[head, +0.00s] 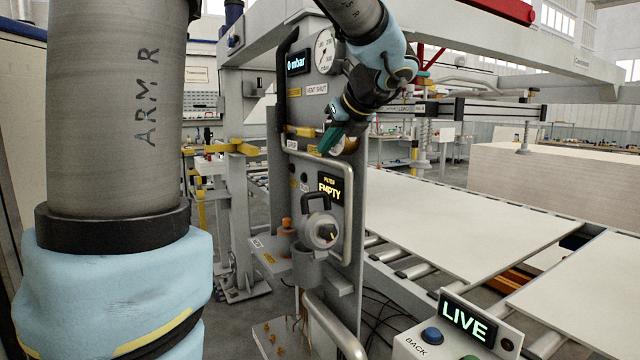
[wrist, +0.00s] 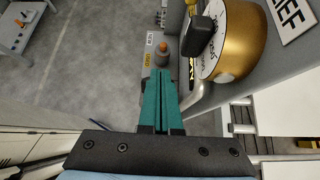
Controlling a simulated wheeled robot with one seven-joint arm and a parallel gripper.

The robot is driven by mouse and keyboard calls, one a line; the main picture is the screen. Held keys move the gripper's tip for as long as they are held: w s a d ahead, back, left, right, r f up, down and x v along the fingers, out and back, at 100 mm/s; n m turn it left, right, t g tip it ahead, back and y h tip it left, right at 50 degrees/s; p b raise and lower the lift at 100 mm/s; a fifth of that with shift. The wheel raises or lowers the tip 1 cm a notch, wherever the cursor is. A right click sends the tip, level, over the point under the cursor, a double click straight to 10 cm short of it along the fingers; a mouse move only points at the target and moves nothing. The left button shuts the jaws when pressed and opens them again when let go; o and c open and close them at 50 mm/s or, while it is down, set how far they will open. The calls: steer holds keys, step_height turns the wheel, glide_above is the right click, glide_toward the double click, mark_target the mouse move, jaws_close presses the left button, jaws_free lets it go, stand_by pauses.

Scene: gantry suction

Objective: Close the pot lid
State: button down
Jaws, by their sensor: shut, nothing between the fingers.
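The grey pot (head: 307,268) is fixed low on the front of the grey panel in the head view. A round pale disc (head: 322,232), which looks like its lid, stands upright above and behind the pot mouth, so the pot looks open. A black handle (head: 314,199) sits at the disc's top. My gripper (head: 327,144) is above the pot and disc, near the upper panel, apart from both. Its teal fingers (wrist: 161,100) are together and empty in the wrist view. I cannot make out the pot or lid in the wrist view.
A brass dial (wrist: 238,40) with a black lever is close right of my fingers. An orange-topped grey piece (head: 286,228) stands on a shelf left of the pot. A bent rail (head: 346,200) runs around the panel's front. The display (head: 330,187) reads EMPTY.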

steer(key=t+y+b, duration=0.1)
steer(key=t+b, duration=0.1)
steer(key=b, duration=0.7)
glide_toward(315, 195)
steer(key=v, duration=0.6)
steer(key=p+x, duration=0.2)
steer(key=x, duration=1.1)
steer(key=shift+r+p, duration=0.1)
steer(key=shift+p, duration=0.2)
